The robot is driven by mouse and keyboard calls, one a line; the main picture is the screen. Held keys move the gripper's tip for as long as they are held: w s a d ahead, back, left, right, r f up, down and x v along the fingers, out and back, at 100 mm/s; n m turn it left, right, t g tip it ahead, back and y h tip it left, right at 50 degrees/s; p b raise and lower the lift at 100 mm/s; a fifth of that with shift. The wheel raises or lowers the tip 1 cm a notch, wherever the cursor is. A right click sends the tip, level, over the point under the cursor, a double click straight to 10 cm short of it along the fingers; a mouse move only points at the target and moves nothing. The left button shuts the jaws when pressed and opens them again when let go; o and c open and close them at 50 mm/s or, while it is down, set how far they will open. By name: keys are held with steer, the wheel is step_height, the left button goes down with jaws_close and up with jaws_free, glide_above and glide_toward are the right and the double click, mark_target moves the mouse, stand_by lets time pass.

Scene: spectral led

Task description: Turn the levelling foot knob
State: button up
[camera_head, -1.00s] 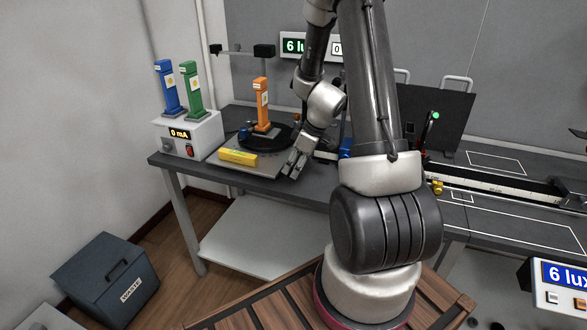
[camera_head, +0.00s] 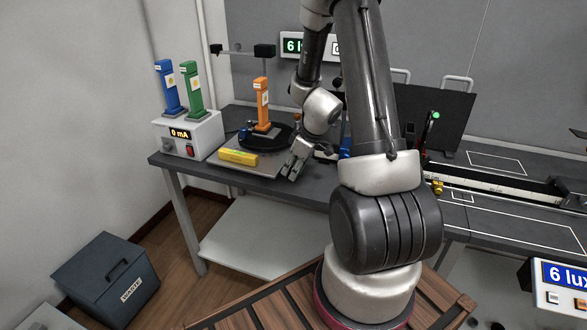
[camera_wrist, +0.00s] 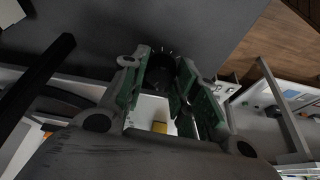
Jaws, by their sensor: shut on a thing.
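The levelling foot knob (camera_wrist: 160,70) is a dark round knob with pale marks around its far edge. In the wrist view it sits between the green-padded fingers of my gripper (camera_wrist: 162,80). My gripper is shut on it. In the head view my gripper (camera_head: 293,172) points down at the right front corner of the grey base plate (camera_head: 235,168), and the knob itself is hidden there. A yellow bar (camera_head: 238,158), perhaps a level, lies on the plate's front left part.
An orange post (camera_head: 262,105) stands on a black disc (camera_head: 282,138) behind the yellow bar. A white meter box (camera_head: 188,136) with blue and green posts stands at the left. A black rail (camera_head: 500,182) runs right. The bench's front strip is clear.

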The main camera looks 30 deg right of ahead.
steer(key=o, duration=1)
steer(key=shift+r, duration=0.15)
steer(key=v, duration=1.2)
steer(key=shift+a, duration=0.1)
